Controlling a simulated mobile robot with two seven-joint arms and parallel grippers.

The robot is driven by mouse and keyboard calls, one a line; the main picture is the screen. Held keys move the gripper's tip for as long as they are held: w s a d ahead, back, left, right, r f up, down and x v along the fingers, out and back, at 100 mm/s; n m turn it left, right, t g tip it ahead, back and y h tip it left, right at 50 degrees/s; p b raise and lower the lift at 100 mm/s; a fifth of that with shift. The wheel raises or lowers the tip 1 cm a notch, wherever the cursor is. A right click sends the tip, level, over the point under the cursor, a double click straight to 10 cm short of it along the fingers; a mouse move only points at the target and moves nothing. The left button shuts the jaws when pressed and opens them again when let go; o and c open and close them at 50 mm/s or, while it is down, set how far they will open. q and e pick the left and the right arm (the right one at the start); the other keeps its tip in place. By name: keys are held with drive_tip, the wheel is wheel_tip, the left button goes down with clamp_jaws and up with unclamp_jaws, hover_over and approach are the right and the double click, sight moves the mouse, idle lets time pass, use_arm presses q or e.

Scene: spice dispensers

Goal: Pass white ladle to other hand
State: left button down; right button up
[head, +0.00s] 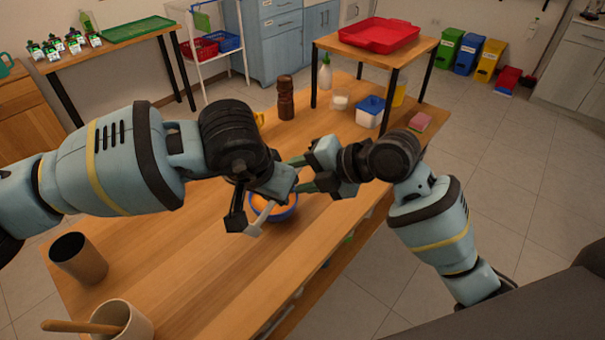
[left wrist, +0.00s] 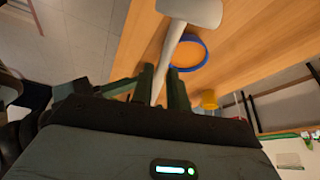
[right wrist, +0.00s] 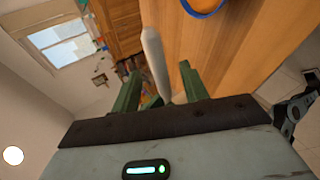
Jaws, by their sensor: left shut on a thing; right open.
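The white ladle (left wrist: 170,58) is held by its handle between the fingers of my left gripper (left wrist: 160,74); its broad head lies farther out, at the top of the left wrist view. A pale piece (head: 257,220) near my left gripper in the head view looks like part of it. In the right wrist view the ladle's pale handle (right wrist: 154,58) runs between the spread fingers of my right gripper (right wrist: 160,72). These fingers stand apart from the handle on both sides. In the head view both grippers are close together above the table, partly hiding each other.
A blue-rimmed bowl (head: 289,213) with orange contents is below the grippers. A brown cup (head: 78,258) and a pale pot (head: 128,320) stand at the near left. A pepper mill (head: 286,97) and a blue-lidded container (head: 370,112) stand farther back. The table's middle left is clear.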

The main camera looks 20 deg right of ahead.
drive_tip(key=c, duration=0.9)
use_arm(q)
drive_tip(key=c, duration=1.4)
unclamp_jaws()
drive_tip(key=shift+c, duration=0.2)
use_arm(e)
clamp_jaws()
use_arm(q)
drive_tip(key=shift+r, duration=0.1)
